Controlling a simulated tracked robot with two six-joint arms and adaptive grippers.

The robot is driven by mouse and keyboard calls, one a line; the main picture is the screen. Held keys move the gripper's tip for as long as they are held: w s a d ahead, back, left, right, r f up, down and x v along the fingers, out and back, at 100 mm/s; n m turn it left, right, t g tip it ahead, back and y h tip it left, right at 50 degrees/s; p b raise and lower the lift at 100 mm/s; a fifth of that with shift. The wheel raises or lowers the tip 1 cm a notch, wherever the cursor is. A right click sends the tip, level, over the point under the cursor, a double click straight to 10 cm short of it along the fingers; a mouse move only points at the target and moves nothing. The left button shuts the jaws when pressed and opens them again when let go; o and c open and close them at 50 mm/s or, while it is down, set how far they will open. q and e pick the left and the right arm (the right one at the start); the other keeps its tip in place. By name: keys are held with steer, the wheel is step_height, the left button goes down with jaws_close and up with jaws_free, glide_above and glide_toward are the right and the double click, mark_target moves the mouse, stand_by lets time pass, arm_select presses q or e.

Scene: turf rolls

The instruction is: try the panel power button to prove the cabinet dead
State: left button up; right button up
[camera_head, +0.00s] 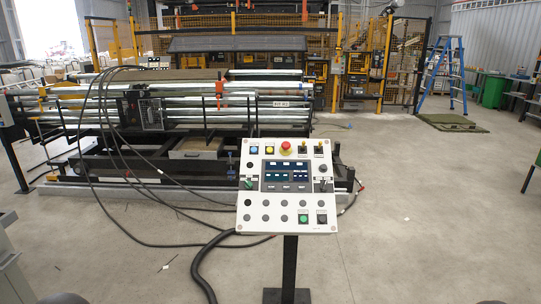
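A white control panel (262,226) stands upright on a black post in the middle foreground, tilted back. Its display (287,175) is dark with bright lit fields. A green button (304,218) and a black button (322,218) are at lower right. A green selector (248,184) is at left. The labels are too small to read, so I cannot tell which is the power button. Neither gripper is in view; only dark rounded shapes show at the bottom edge.
Black cables and a thick hose (205,262) lie on the floor left of the post. A long roller machine (200,110) stands behind the panel. A grey box-like unit (12,265) is at the left edge. A blue ladder (447,75) stands back right. The right floor is clear.

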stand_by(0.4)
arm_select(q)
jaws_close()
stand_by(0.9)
